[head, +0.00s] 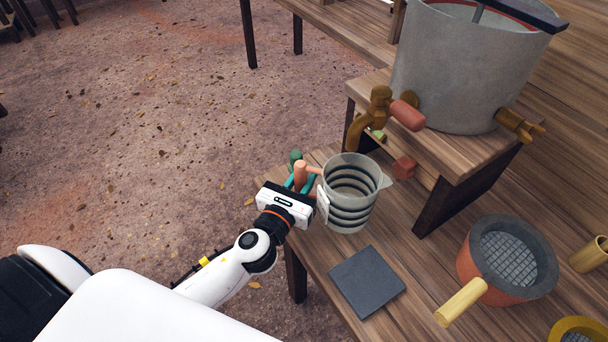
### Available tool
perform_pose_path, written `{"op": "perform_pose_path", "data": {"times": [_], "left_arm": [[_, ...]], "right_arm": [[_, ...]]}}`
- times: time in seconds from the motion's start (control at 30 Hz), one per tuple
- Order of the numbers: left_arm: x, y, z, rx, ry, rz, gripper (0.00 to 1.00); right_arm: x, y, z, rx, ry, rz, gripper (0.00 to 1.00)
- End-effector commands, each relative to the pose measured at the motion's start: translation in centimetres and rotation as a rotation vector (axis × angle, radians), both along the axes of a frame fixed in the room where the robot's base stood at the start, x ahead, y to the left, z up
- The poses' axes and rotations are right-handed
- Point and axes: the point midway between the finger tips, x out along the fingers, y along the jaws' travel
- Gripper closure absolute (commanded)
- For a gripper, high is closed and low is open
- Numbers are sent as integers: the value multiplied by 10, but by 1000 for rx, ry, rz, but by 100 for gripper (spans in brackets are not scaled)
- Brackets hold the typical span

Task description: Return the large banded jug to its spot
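The large banded jug (347,212) is grey with dark bands and an open top, its spout toward the right. It is upright at the left part of the wooden table, under the tap; I cannot tell whether its base touches the wood. The gripper's body hides much of the grip, so I cannot tell whether the fingers are closed. A dark square slab (367,281) lies bare in front of the jug. My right gripper is out of view.
A large grey tank (466,75) with a brass tap (370,118) stands on a raised wooden stand (447,157) behind the jug. An orange pot with a mesh (507,262) and a yellow handle stands at right. Bare wood lies between the slab and this pot.

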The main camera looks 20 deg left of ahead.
Motion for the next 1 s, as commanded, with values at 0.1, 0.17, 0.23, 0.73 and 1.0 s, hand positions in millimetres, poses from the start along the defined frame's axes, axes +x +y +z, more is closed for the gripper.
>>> {"op": "perform_pose_path", "data": {"times": [0.1, 0.17, 0.23, 0.73, 1.0], "left_arm": [[0, 0, 1, -1, -2, 0, 100], [0, 0, 1, -1, -2, 0, 100], [0, 0, 1, -1, -2, 0, 100], [0, 0, -12, -1, -2, 0, 100], [0, 0, -12, -1, -1, 0, 51]], "right_arm": [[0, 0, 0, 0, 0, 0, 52], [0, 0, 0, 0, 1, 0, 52], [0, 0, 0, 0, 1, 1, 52], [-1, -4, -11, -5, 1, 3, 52], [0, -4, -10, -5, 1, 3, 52]]}}
